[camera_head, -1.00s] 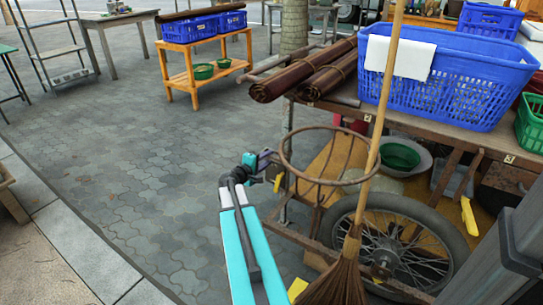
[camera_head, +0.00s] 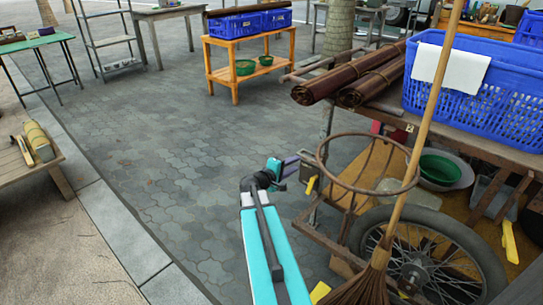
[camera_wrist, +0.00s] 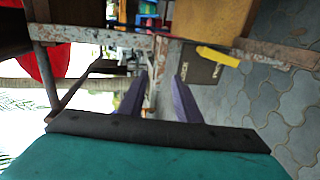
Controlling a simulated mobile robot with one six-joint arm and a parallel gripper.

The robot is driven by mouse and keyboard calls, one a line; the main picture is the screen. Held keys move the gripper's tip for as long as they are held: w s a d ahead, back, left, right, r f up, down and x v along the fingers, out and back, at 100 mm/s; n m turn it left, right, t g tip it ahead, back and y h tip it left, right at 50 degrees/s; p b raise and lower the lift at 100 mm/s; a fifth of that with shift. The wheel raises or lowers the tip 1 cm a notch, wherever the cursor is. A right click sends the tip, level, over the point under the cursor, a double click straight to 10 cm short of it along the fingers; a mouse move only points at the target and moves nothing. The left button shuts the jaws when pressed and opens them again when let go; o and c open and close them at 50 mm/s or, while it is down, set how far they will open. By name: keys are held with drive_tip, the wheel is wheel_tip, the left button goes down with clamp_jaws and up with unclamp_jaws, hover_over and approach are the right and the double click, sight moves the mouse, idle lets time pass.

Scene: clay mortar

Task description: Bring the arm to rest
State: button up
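My arm (camera_head: 262,245) reaches forward from the bottom of the head view, its teal links extended over the paving beside the cart. My gripper (camera_head: 297,163) is at its end, left of the round rusty metal hoop on the cart. In the wrist view my gripper (camera_wrist: 157,92) shows two purple fingers standing apart, with nothing held between them. The cart's worn frame (camera_wrist: 125,38) lies beyond the fingers. The exact gap between the fingertips and the cart is hard to tell.
A wooden cart with a rusty hoop (camera_head: 330,173), a spoked wheel (camera_head: 470,255) and an upright broom (camera_head: 425,130) stands close on the right. A blue crate (camera_head: 480,95) sits on top. An orange shelf (camera_head: 222,77) stands farther back. Paving on the left (camera_head: 150,160) is clear.

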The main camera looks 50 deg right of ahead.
drive_tip(key=w+a+r+n+t+y+p, duration=0.1)
drive_tip(key=w+a+n+t+p, duration=0.15)
drive_tip(key=w+a+p, duration=0.65)
drive_tip(key=s+a+f+y+p, duration=0.1)
drive_tip(key=a+f+p, duration=0.15)
drive_tip(key=a, duration=0.25)
drive_tip(key=s+a+f+n+y+p, duration=0.1)
drive_tip(key=a+p, duration=0.2)
drive_tip(key=a, duration=0.3)
drive_tip(key=a+f+y+p, duration=0.1)
drive_tip(key=a+f+p, duration=0.15)
drive_tip(key=a, duration=0.25)
drive_tip(key=s+a+f+m+g+y+p, duration=0.1)
drive_tip(key=s+a+f+g+y+p, duration=0.1)
drive_tip(key=s+a, duration=0.7)
drive_tip(key=s+a+f+m+g+y+p, duration=0.1)
drive_tip(key=s+a+f+g+y+p, duration=0.1)
drive_tip(key=s+a+y+p, duration=0.3)
drive_tip(key=s+a+f+m+g+y+p, duration=0.1)
drive_tip(key=s+a+g+y+p, duration=0.3)
drive_tip(key=s+a, duration=0.9)
drive_tip(key=a+f, duration=0.1)
drive_tip(key=a, duration=0.6)
drive_tip(key=shift+y, duration=0.3)
drive_tip(key=shift+s, duration=0.1)
